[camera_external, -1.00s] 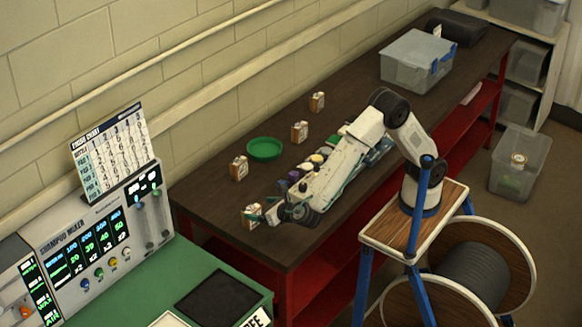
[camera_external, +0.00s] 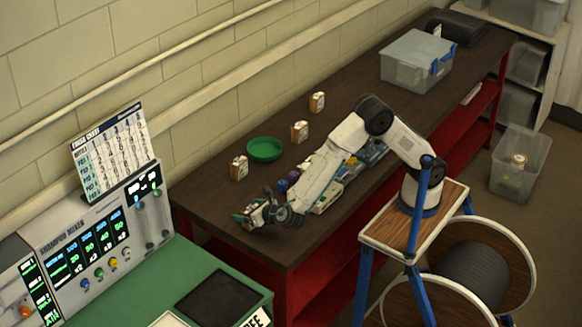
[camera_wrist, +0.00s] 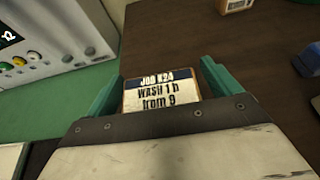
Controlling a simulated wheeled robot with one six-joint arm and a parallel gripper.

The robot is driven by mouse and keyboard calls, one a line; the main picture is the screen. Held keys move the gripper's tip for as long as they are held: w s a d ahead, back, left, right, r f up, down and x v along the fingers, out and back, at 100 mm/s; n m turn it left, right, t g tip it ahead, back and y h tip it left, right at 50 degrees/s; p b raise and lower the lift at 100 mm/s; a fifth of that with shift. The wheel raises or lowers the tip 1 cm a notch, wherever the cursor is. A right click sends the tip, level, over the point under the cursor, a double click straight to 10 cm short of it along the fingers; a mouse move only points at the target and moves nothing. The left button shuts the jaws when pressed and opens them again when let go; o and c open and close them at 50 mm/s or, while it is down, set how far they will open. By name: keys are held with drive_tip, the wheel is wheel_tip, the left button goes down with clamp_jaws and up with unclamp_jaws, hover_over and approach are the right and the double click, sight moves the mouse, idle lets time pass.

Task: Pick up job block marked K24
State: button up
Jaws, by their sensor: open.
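The job block marked K24 (camera_wrist: 160,92) shows in the wrist view, with a dark blue "JOB K24" strip over "WASH 1 b from 9" on a white face with a wooden edge. My gripper (camera_wrist: 160,88) is open, with one green finger on each side of the block. I cannot tell whether the fingers touch it. In the external view my gripper (camera_external: 246,216) is low over the near left end of the dark bench (camera_external: 215,205); the block is mostly hidden there.
Three similar blocks (camera_external: 238,168) (camera_external: 299,132) (camera_external: 317,102) stand along the wall side of the bench. A green bowl (camera_external: 264,149) sits between two of them. Coloured items (camera_external: 288,180) lie beside my arm. The shampoo mixer panel (camera_external: 105,240) stands left of the bench.

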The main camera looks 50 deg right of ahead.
drive_tip(key=c, duration=1.1)
drive_tip(key=shift+r, duration=0.2)
